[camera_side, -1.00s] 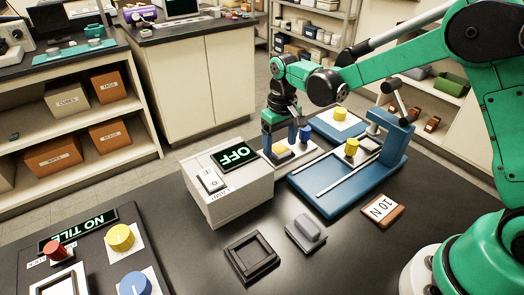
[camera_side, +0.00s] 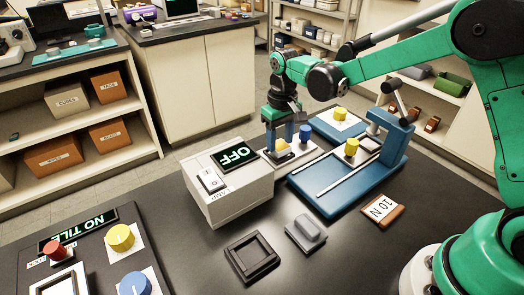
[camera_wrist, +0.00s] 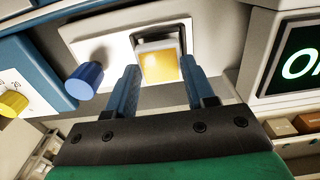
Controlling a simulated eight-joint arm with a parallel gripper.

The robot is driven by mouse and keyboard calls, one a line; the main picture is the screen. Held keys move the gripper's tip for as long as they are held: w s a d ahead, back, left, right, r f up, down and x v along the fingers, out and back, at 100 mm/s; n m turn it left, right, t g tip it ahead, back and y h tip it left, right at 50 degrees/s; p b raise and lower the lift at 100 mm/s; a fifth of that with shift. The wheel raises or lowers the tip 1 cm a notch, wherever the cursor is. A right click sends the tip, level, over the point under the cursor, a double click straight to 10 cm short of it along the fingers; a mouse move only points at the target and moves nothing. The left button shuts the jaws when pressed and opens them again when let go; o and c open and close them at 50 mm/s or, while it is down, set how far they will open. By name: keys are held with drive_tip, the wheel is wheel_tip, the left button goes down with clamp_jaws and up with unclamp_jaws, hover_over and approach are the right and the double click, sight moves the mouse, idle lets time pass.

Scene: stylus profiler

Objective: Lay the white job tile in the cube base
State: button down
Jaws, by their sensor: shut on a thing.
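My gripper (camera_side: 276,146) is low at the small white panel (camera_side: 310,149) behind the lamp box. In the wrist view its blue fingers (camera_wrist: 160,85) stand either side of a yellow square piece (camera_wrist: 161,68) with a pale frame at its far edge. The fingers are shut on this piece; exact contact is hard to see. A blue knob (camera_wrist: 84,78) is beside it on the same panel. I cannot make out a white job tile. A dark square frame with a recess (camera_side: 234,250), possibly the cube base, lies empty on the bench.
The lamp box (camera_side: 240,205) with its OFF display stands close to my gripper. A grey block (camera_side: 306,232) and a 10 N plate (camera_side: 381,211) lie in front. A NO TILE display (camera_side: 78,230) is at lower left.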

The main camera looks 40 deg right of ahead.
sight(280, 145)
drive_tip(key=shift+r, duration=2.55)
drive_tip(key=shift+r, duration=0.45)
drive_tip(key=s+a+r, duration=0.1)
drive_tip(key=s+a, duration=0.1)
drive_tip(key=a, duration=0.1)
drive_tip(key=s+a+r, duration=0.2)
drive_tip(key=a, duration=0.2)
drive_tip(key=s+a+r, duration=0.1)
drive_tip(key=s+a, duration=0.2)
drive_tip(key=a, duration=0.1)
drive_tip(key=shift+a+r, duration=0.1)
drive_tip(key=shift+r, duration=0.15)
drive_tip(key=s+a, duration=0.7)
drive_tip(key=s, duration=0.2)
wheel_tip(280, 145, down, 6)
drive_tip(key=shift+w+d, duration=0.2)
drive_tip(key=shift+d, duration=0.1)
drive_tip(key=shift+f, duration=0.1)
